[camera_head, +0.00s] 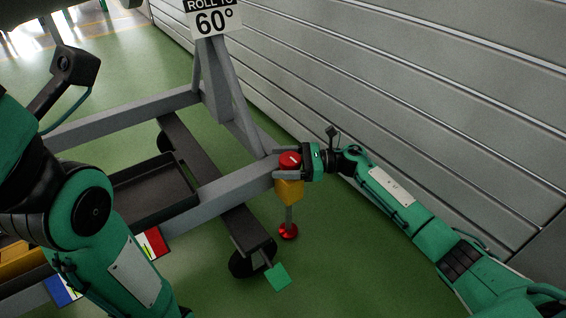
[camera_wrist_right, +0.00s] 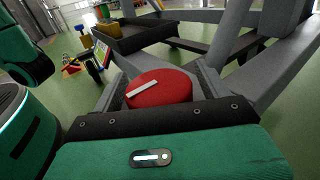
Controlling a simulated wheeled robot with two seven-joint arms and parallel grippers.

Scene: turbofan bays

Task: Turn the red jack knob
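The red jack knob (camera_head: 290,160) is round with a white bar mark on top. It sits on a yellow block (camera_head: 289,190) at the end of a grey stand beam. A post runs down from the block to a red foot (camera_head: 288,231). My right gripper (camera_head: 289,161) is at the knob, with one finger on each side of it. In the right wrist view the knob (camera_wrist_right: 160,90) lies between the dark finger pads, its white bar slanting. I cannot tell whether the pads touch its rim. My left arm comes in from the left; its gripper is not visible.
A grey slatted wall (camera_head: 420,90) runs close behind my right arm. Green floor is clear in front.

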